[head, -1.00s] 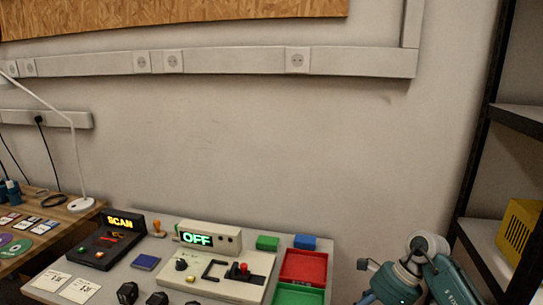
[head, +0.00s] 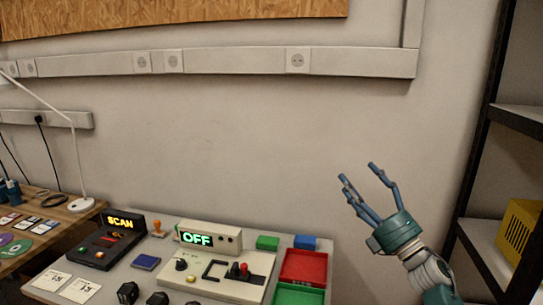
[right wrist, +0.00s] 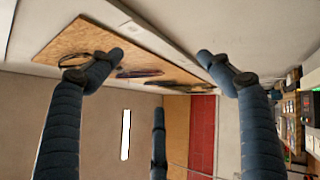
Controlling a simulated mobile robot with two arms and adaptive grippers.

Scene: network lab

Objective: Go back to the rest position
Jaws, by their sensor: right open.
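My right gripper (head: 362,184) is raised in front of the bare wall, to the right of the worktable and above its red and green trays. Its blue fingers are spread open and empty, pointing up and to the left. In the right wrist view its fingers (right wrist: 160,75) stand wide apart with nothing between them. Behind them that view shows the wall, a wooden board (right wrist: 110,50) and a red panel (right wrist: 202,135). My left gripper is not in view.
The worktable holds a panel reading OFF (head: 197,239), a SCAN panel (head: 122,222), a red tray (head: 303,267), a green tray (head: 298,295), a green block (head: 267,243) and a blue block (head: 305,242). A dark shelf (head: 520,120) with a yellow box (head: 518,228) stands at right.

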